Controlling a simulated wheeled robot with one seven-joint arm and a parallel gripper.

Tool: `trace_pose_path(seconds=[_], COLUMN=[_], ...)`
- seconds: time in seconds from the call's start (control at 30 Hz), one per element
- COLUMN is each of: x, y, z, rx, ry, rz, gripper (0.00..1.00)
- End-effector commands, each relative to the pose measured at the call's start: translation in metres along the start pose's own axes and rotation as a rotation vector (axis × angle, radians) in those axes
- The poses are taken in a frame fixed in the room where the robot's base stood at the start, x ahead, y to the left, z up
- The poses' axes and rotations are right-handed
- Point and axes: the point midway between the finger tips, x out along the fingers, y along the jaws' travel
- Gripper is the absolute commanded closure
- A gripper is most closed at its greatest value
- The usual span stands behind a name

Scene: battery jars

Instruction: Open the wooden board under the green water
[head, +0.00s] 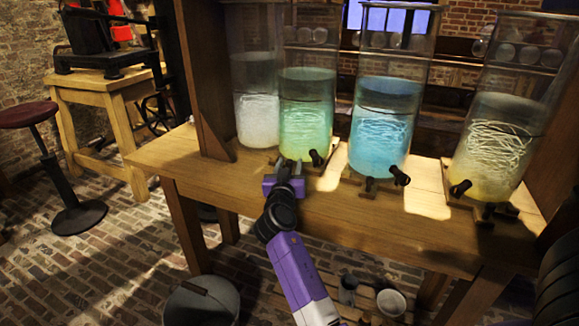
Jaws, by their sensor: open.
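The jar of green water (306,130) stands on the wooden table, second from the left, with pale coiled strands inside. A black tap (316,157) sticks out low at its front right. The wooden board under it shows only as a small dark edge around the jar's foot; my gripper covers much of it. My purple and black gripper (289,168) is at the table's front edge, just in front of this jar's foot. Its fingers point toward the board and are apart, with nothing seen between them. I cannot tell whether they touch the board.
A clear jar (256,115) stands close on the left, a blue jar (382,130) and a yellowish jar (492,150) on the right, the latter two with black taps. A wooden post (208,90) rises at the table's left. A bucket (202,300) stands on the brick floor.

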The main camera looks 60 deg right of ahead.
Motion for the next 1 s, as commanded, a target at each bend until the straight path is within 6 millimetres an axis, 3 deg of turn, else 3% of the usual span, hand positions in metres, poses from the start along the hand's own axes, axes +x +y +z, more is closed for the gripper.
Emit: trace_pose_path(seconds=[0.3,0.5,0.53,1.0], x=[0.0032,0.003,0.003,0.0029], y=[-0.0002,-0.0003,-0.0003,-0.0002], z=[0.0002,0.0002,0.0002,0.0002], rx=[0.0,0.0,0.0,-0.001], ry=[-0.001,-0.001,0.0,0.0], rz=[-0.001,-0.001,-0.001,-0.001], gripper=[0.58,0.97,1.0,1.0])
